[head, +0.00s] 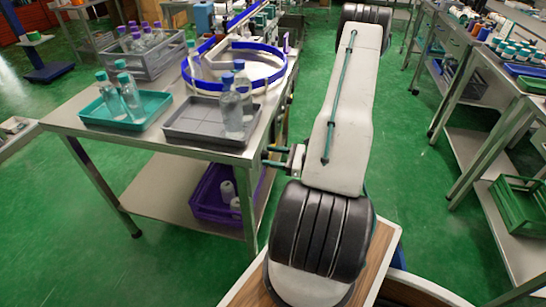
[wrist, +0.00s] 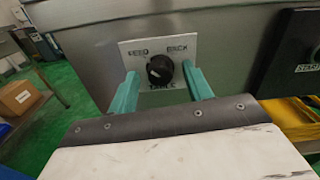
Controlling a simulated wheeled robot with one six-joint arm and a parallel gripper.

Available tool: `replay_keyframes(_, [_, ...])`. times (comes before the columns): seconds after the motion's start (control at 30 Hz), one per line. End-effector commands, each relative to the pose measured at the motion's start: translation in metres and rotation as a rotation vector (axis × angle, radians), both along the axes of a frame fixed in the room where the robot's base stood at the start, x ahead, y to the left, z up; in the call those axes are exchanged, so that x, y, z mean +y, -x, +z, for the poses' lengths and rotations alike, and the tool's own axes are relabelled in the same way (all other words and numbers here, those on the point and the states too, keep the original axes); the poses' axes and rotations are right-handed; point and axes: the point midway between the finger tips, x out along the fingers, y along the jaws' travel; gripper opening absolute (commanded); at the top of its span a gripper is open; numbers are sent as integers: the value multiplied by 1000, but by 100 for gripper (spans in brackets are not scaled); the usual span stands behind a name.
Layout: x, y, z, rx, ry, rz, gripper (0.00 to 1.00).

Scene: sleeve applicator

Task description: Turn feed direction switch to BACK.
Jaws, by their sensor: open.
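The feed direction switch is a round black knob (wrist: 160,71) on a pale plate (wrist: 140,51) fixed to a grey metal panel in the wrist view. The plate reads FEED at upper left and BACK at upper right; a lower label is partly hidden. A small pale mark shows on the knob, but its exact direction is hard to tell. My gripper (wrist: 159,75) is open, with one teal finger on each side of the knob. I cannot tell whether they touch it. In the head view my gripper (head: 274,156) is at the table's right side, and the switch is hidden.
The steel table (head: 185,147) bears a grey tray (head: 195,130) with bottles, a teal tray (head: 100,118) and a blue-rimmed ring (head: 215,84). Green floor lies clear right of my arm.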

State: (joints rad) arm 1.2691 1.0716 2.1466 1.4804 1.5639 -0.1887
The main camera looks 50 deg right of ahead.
Motion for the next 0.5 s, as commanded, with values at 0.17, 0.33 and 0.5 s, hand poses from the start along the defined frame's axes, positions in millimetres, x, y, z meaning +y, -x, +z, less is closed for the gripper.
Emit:
replay_keyframes(0.17, [0, 0, 0, 0, 0, 0, 17])
replay_keyframes(0.33, [0, 0, 0, 0, -1, 0, 5])
replay_keyframes(0.5, [0, 0, 0, 7, -17, 0, 6])
